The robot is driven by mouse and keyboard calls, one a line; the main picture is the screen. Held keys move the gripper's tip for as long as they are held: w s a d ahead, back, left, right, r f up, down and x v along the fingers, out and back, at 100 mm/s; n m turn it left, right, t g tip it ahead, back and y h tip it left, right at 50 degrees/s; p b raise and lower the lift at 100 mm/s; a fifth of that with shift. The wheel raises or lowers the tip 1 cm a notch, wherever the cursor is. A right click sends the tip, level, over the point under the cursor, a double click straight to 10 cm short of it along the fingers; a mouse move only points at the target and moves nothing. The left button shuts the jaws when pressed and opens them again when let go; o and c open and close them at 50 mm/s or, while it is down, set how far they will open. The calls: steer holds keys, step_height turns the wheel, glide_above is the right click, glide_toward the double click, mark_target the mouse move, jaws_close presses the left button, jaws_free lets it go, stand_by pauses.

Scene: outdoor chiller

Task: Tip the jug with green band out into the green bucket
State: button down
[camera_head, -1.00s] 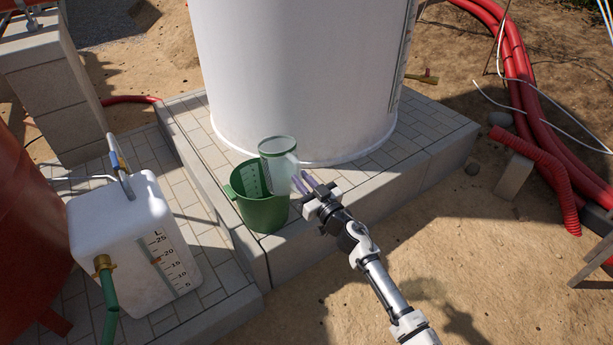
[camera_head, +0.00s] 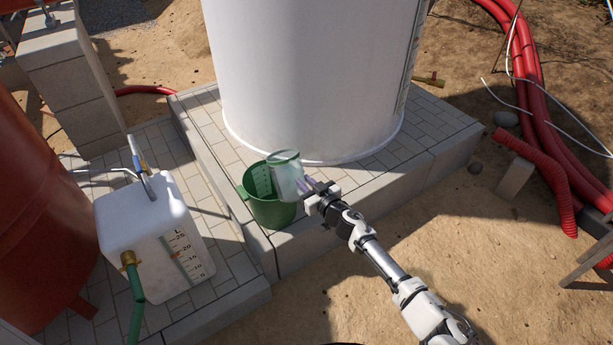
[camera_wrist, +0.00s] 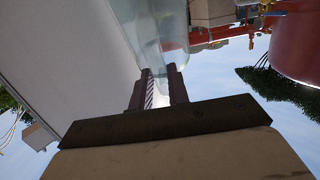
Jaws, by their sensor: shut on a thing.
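The clear jug with a green band (camera_head: 287,174) is in my gripper (camera_head: 308,185), tilted a little to the left over the right side of the green bucket (camera_head: 272,213). My gripper is shut on the jug, at its right side. In the wrist view the jug (camera_wrist: 165,35) shows between the fingers (camera_wrist: 160,88), with its upper part out of frame. The bucket stands upright on the paved ledge, with a scale on its inner wall. I cannot tell whether liquid is leaving the jug, and the bucket's bottom is hidden.
A large white tank (camera_head: 315,80) stands on the paved plinth (camera_head: 425,125) just behind the jug and bucket. A white container with a litre scale (camera_head: 155,240) and green hose stands at left. Red pipes (camera_head: 540,120) lie at right. Bare sand is free at front right.

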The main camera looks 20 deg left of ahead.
mark_target(299, 167)
steer(key=shift+w+a+r+g+h+p, duration=0.1)
steer(key=shift+r+g+h+p, duration=0.25)
steer(key=shift+p, duration=1.15)
steer(key=shift+f+p, duration=0.25)
steer(key=shift+p, duration=0.1)
steer(key=shift+r+h+p, duration=0.25)
steer(key=shift+r+p, duration=0.4)
steer(key=shift+p, duration=0.4)
steer(key=shift+w+a+r+g+p, duration=0.15)
steer(key=shift+r+g+p, duration=0.1)
steer(key=shift+p, duration=0.45)
steer(key=shift+a+r+h, duration=0.1)
steer(key=shift+r+h, duration=0.15)
steer(key=shift+h, duration=0.15)
steer(key=shift+w+a+r+g+h, duration=0.2)
steer(key=shift+r+g+h, duration=0.1)
steer(key=shift+r, duration=0.3)
steer(key=shift+w+a+r+g+h, duration=0.2)
steer(key=shift+r+g, duration=0.1)
steer(key=shift+r, duration=0.3)
